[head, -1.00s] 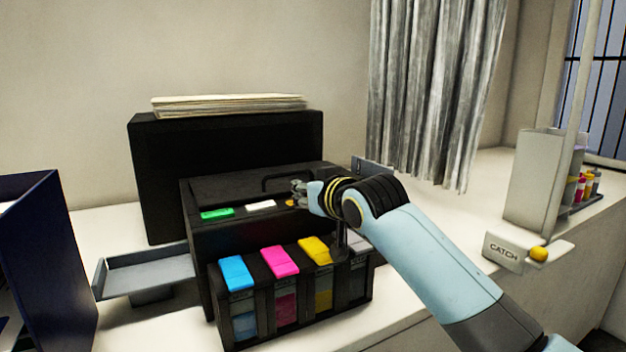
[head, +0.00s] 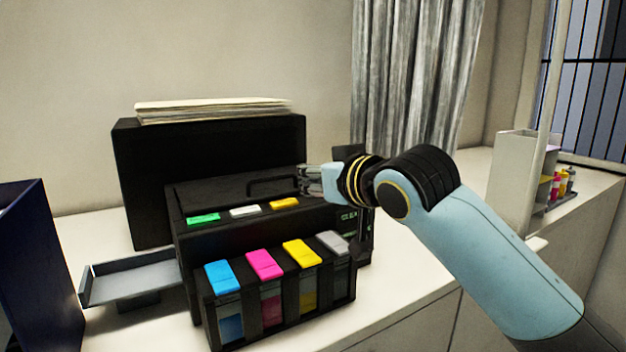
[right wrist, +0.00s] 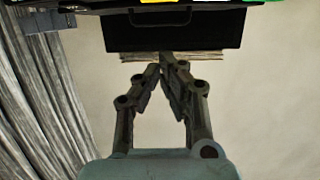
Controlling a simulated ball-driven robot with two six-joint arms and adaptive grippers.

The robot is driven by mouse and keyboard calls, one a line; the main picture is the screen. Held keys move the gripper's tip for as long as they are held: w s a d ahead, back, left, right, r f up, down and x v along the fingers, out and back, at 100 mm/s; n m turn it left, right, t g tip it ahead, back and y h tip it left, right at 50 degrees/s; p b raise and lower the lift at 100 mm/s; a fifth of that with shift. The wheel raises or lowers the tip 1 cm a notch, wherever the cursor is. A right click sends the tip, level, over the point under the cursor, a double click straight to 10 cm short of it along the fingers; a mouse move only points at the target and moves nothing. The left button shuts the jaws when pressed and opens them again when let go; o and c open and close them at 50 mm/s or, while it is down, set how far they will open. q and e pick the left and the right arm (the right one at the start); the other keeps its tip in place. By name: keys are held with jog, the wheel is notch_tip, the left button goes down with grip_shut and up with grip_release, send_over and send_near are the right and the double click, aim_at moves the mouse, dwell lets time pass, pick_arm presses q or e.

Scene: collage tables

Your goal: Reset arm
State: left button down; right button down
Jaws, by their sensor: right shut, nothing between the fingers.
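My right gripper (head: 308,176) is at the right end of the black printer (head: 235,235), near the handle on its lid. In the right wrist view the fingers of the right gripper (right wrist: 166,62) meet at their tips with nothing between them. The printer has green, white and yellow buttons on its top edge. My right arm comes in from the right and hides part of the printer's right side. My left gripper is not in view.
Ink tanks with coloured caps (head: 265,265) stand at the printer's front. A grey tray (head: 130,280) sticks out left, beside a dark blue panel (head: 40,260). A paper stack (head: 215,108) lies behind. A grey curtain (head: 410,80) hangs behind the arm.

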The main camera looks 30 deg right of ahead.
dwell(0.4)
jog(key=s+a+f+n+g, duration=0.15)
jog(key=s+f+g, duration=0.45)
jog(key=s+f, duration=0.7)
jog(key=s+a+f+g, duration=0.2)
jog(key=s+f+g, duration=0.6)
jog(key=s, duration=0.9)
notch_tip(320, 180, down, 36)
jog(key=s+d+b, duration=0.2)
jog(key=d+b, duration=0.1)
jog(key=b, duration=0.7)
jog(key=s+f+b, duration=0.4)
jog(key=s+f, duration=0.5)
jog(key=f, duration=0.4)
jog(key=s+f+b, duration=0.5)
jog(key=s+f, duration=0.4)
jog(key=f, duration=0.3)
jog(key=shift+s+d+f, duration=0.2)
jog(key=shift+d+f, duration=0.1)
jog(key=shift+f, duration=0.05)
jog(key=shift+m+g, duration=0.25)
jog(key=shift+g, duration=0.05)
